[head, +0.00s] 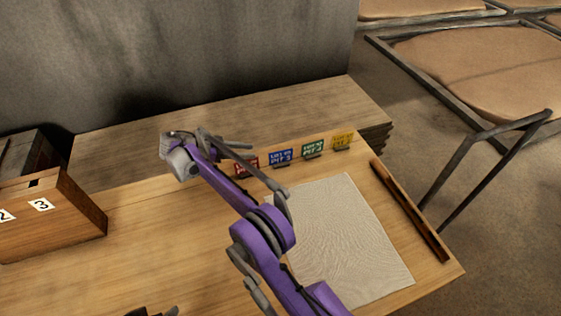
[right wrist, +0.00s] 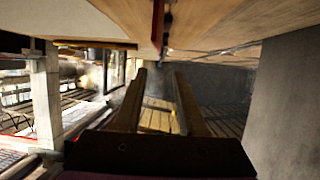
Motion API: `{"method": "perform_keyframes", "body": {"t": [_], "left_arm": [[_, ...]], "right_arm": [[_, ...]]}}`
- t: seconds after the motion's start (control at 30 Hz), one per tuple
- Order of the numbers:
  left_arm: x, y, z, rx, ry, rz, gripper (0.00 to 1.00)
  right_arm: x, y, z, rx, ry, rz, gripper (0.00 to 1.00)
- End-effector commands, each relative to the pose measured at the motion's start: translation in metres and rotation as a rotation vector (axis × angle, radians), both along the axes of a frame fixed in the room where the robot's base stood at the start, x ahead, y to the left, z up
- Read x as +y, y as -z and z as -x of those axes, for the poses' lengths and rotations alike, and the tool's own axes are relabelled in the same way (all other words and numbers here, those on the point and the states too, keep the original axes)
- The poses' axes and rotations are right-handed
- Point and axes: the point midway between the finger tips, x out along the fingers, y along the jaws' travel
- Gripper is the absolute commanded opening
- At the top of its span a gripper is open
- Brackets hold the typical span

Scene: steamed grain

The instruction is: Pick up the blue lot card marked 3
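The blue lot card (head: 280,156) stands upright in a small dark holder in a row at the back of the wooden table. Its print is small, but the last digit looks like a 3. A red card (head: 247,163), partly hidden by my right arm, stands to its left, and a green card (head: 313,148) and a yellow card (head: 343,140) to its right. My right gripper (head: 245,147) is left of the blue card, near the red one. In the right wrist view its fingers (right wrist: 159,72) are apart and empty, with a red edge above them. Dark parts, probably my left gripper (head: 152,312), show at the bottom edge.
A pale cloth (head: 350,240) lies on the table in front of the cards. A wooden box (head: 60,235) with numbered labels stands at the left. A dark wooden bar (head: 410,210) lies along the right side. A grey wall (head: 200,60) rises behind.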

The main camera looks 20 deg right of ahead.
Motion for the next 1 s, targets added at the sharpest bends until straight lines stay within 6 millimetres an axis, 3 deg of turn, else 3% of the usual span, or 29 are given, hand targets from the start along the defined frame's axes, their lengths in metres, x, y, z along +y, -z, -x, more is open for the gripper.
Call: {"method": "perform_keyframes", "body": {"t": [0.2,0.47,0.7,1.0], "left_arm": [[0.0,0.002,0.0,0.001,0.0,0.0,0.84],[0.0,0.002,0.0,0.001,0.0,0.0,0.84],[0.0,0.003,0.0,0.001,0.0,0.0,0.84],[0.0,0.003,0.0,0.001,0.0,0.0,0.84]], "right_arm": [[-0.032,0.013,0.004,0.001,0.001,-0.001,0.4],[-0.048,0.02,0.005,0.002,0.0,-0.001,0.4],[-0.08,0.034,0.009,0.003,0.0,-0.001,0.4],[-0.087,0.037,0.009,0.003,-0.002,-0.002,0.38]]}}
